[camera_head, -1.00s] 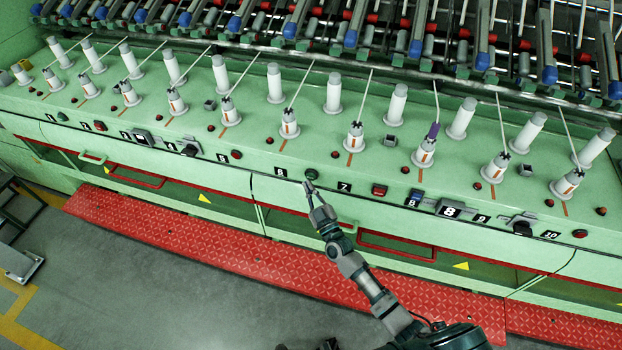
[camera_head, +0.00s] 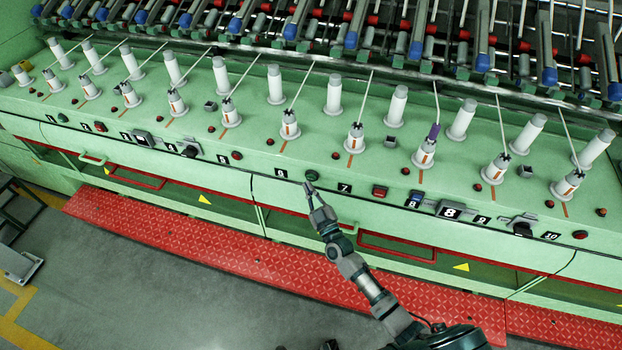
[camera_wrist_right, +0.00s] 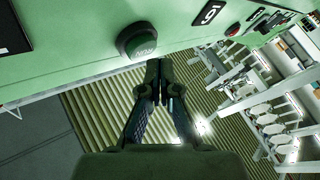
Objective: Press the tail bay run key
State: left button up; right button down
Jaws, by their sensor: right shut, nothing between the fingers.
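A round green key (camera_head: 311,175) sits on the front rail of the green machine, between the number plates 6 (camera_head: 282,172) and 7 (camera_head: 344,187). In the right wrist view the same key (camera_wrist_right: 138,42) has a dark collar and lettering that looks like RUN. My right gripper (camera_head: 310,188) is shut and empty, with its fingertips just in front of and below the key. In the right wrist view the gripper (camera_wrist_right: 159,82) has its tips close beside the key's lower edge. I cannot tell whether they touch. My left gripper is not in view.
Other controls line the rail: a red button (camera_head: 380,191), a blue one (camera_head: 416,198), a dark knob (camera_head: 522,228) and a red button (camera_head: 236,155). White bobbins (camera_head: 333,94) stand behind on the deck. A red tread plate (camera_head: 180,232) runs along the floor below.

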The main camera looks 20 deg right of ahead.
dwell(0.4)
jog(key=shift+w+d, duration=0.15)
jog(key=shift+w, duration=0.15)
jog(key=shift+w+d+r, duration=0.1)
jog(key=shift+w+d, duration=0.15)
jog(key=shift+w, duration=0.1)
dwell(0.7)
jog(key=shift+s, duration=0.1)
jog(key=shift+s+a+p, duration=0.5)
jog(key=shift+s+p, duration=0.05)
jog(key=shift+s, duration=0.1)
